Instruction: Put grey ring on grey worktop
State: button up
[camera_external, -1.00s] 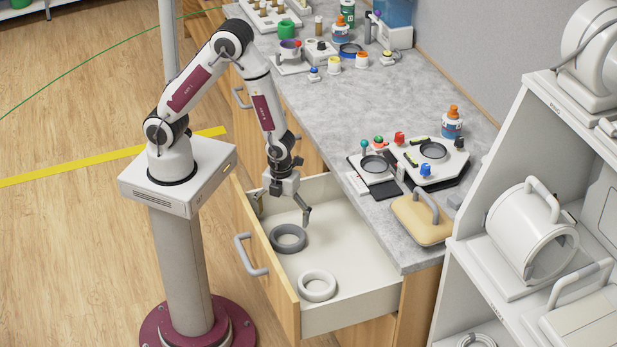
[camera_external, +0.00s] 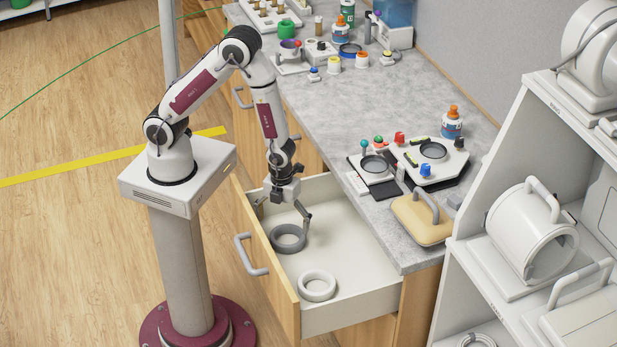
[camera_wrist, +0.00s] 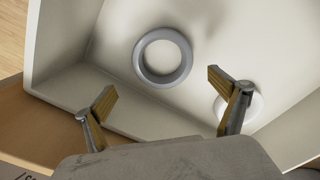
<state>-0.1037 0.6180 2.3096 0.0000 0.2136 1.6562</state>
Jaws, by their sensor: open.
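The grey ring (camera_external: 288,238) lies flat in the open drawer, near its front panel. In the wrist view the grey ring (camera_wrist: 162,57) is ahead of the fingers, between them from side to side but beyond their tips. My gripper (camera_external: 283,208) is open and empty, low over the drawer just behind and above the ring. Its two spread fingers also show in the wrist view (camera_wrist: 160,88). The grey worktop (camera_external: 330,105) runs beside the drawer, higher up and to the right.
A white ring (camera_external: 317,286) lies in the drawer (camera_external: 350,318), in front of the grey one. A tan case with a handle (camera_external: 421,219) and white devices (camera_external: 432,158) stand on the worktop near the drawer. The worktop's middle is clear. White shelves (camera_external: 480,200) stand at right.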

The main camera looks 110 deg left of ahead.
jog(key=shift+f, duration=0.1)
jog(key=shift+w+a+f, duration=0.15)
jog(key=shift+a+f, duration=0.05)
jog(key=shift+f, duration=0.5)
jog(key=shift+w+a+f, duration=0.15)
jog(key=shift+a+f, duration=0.05)
jog(key=shift+f, duration=0.45)
jog(key=shift+w+f, duration=0.1)
jog(key=shift+f, duration=1.05)
jog(key=c, duration=1.5)
jog(key=shift+r, duration=0.15)
notch_tip(320, 180, up, 10)
